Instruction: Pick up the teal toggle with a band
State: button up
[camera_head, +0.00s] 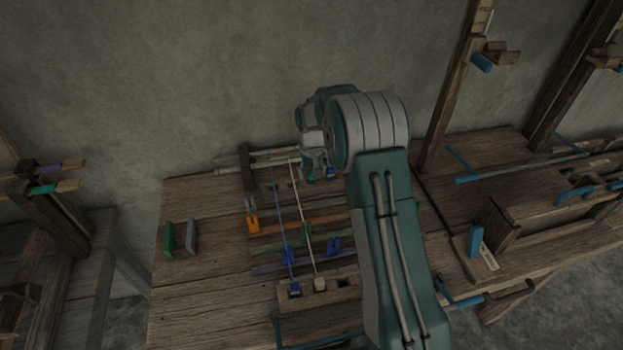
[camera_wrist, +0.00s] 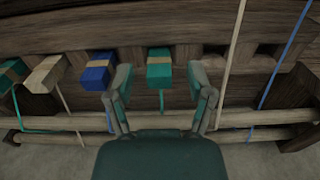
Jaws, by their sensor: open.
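In the wrist view a teal toggle (camera_wrist: 159,75) with a tan band across it sits in the dark wooden rail, a teal cord hanging from it. My gripper (camera_wrist: 160,82) is open, with one finger on each side of this toggle in the picture. I cannot tell whether they touch it. A plain wooden toggle (camera_wrist: 45,73) and a blue toggle (camera_wrist: 97,76) are between the two. In the head view my gripper (camera_head: 318,167) is over the loom's back, largely hiding the toggles there.
The rail (camera_wrist: 130,35) has empty slots to the right, with a white cord (camera_wrist: 234,60) and a blue cord (camera_wrist: 287,60) passing. Round wooden bars (camera_wrist: 245,118) run below. An orange shuttle-like piece (camera_head: 253,222) and green and grey blocks (camera_head: 168,238) lie on the table (camera_head: 200,290).

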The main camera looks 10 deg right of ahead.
jog(key=c, duration=0.8)
jog(key=shift+c, duration=0.2)
jog(key=shift+r, duration=0.55)
notch_tip(320, 180, up, 2)
jog(key=shift+s+r, duration=0.1)
jog(key=shift+r, duration=0.15)
jog(key=s+r, duration=0.9)
jog(key=s, duration=0.4)
jog(key=shift+s+r, duration=0.2)
jog(key=shift+s, duration=0.2)
